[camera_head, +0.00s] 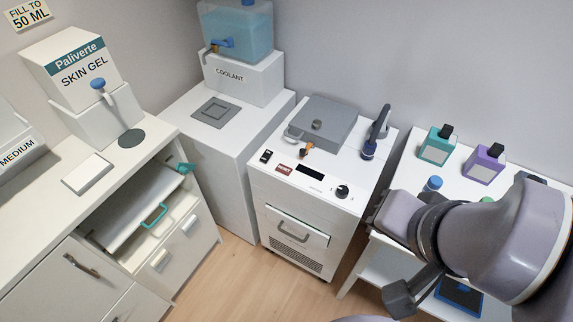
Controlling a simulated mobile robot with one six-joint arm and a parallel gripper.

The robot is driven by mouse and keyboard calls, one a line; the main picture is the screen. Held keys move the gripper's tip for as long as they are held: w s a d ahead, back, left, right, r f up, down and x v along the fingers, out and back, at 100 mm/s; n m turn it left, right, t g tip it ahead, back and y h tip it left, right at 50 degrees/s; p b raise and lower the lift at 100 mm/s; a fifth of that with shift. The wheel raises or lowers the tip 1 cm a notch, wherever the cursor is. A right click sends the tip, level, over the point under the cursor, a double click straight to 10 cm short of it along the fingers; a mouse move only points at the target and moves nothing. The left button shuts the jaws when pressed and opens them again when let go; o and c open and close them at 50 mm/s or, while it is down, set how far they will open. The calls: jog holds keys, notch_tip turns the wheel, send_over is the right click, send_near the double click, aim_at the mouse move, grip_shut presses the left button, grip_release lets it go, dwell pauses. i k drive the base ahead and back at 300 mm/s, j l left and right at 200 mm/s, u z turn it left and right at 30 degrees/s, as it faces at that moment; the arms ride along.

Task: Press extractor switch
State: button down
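A white machine (284,196) stands in the middle against the wall. Its sloped front panel has a black rocker switch (266,156) at the left, a red switch (285,169), a dark display (310,174) and a black knob (342,191). No readable label shows which control is the extractor switch. A dark extractor-like arm with a blue nozzle (369,149) rises at the machine's right side. My arm comes in from the right; its dark end part, seemingly my gripper (404,298), hangs low at the lower right, apart from the machine. Its finger opening cannot be made out.
A coolant tank (238,38) stands on a white cabinet (212,153) left of the machine. A counter with a skin gel dispenser (97,110) and an open drawer (150,211) is at the left. Bottles (438,145) stand on the right table. Wood floor (232,285) is clear in front.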

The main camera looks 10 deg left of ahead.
aim_at(267, 154)
jog(key=j+z, duration=0.1)
jog(key=z, duration=0.8)
jog(key=j+z, duration=0.15)
jog(key=z, duration=0.75)
jog(key=k+j+z, duration=0.1)
jog(key=z, duration=0.8)
jog(key=k+j+z, duration=0.15)
jog(key=z, duration=0.3)
jog(key=k+j+z, duration=0.15)
jog(key=z, duration=0.35)
jog(key=k+z, duration=0.2)
jog(key=z, duration=0.25)
jog(key=k+u, duration=0.1)
jog(key=u, duration=0.3)
jog(key=j+u, duration=0.15)
jog(key=u, duration=0.3)
jog(key=k+j+u, duration=0.1)
jog(key=u, duration=0.3)
jog(key=j+u, duration=0.1)
jog(key=u, duration=0.8)
jog(key=j+u, duration=0.15)
jog(key=u, duration=0.8)
jog(key=j+u, duration=0.15)
jog(key=u, duration=0.8)
jog(key=i+u, duration=0.1)
jog(key=u, duration=0.4)
